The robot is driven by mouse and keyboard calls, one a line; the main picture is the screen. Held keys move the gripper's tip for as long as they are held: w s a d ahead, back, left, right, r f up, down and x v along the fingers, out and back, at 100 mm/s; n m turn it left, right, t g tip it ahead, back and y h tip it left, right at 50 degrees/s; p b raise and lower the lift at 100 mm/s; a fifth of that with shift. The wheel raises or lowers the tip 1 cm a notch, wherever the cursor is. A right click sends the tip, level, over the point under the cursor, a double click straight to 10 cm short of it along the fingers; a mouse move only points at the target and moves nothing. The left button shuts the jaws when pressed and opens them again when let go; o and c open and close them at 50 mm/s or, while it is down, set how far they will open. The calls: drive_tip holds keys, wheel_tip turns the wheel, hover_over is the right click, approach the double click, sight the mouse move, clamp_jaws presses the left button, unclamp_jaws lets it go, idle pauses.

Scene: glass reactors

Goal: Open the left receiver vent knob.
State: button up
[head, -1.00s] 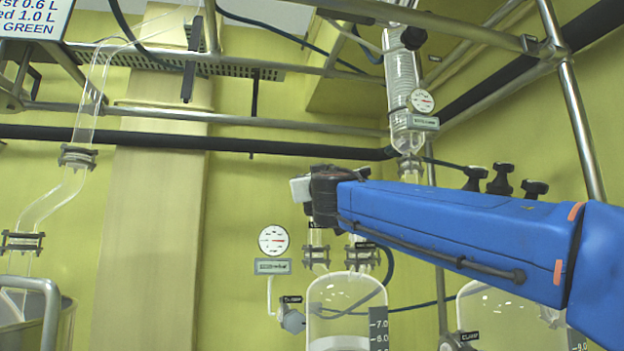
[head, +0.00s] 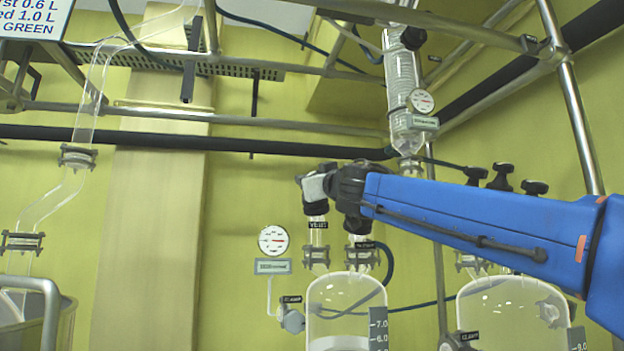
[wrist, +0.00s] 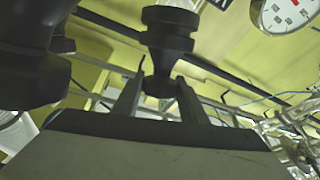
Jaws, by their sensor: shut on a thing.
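The left receiver vent knob (head: 317,208) is a black knob above a tagged glass neck at the top of the left glass receiver (head: 345,300). My gripper (head: 314,188) is at this knob from above, its fingers partly hidden by its own wrist. In the wrist view the black knob (wrist: 168,45) stands between the two fingers, and my gripper (wrist: 158,92) is shut on it. A second dark knob (wrist: 35,60) is close by at the left of the wrist view. How far the held knob is turned cannot be told.
A round gauge (head: 273,240) with a display hangs left of the receiver. A second glass receiver (head: 512,312) stands at the right, with several black knobs (head: 502,178) above it. A glass condenser (head: 402,90) and metal frame tubes are overhead.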

idle(0.5)
drive_tip(key=o, duration=1.1)
drive_tip(key=shift+c, duration=0.2)
drive_tip(key=v, duration=1.7)
drive_tip(key=shift+s, duration=0.2)
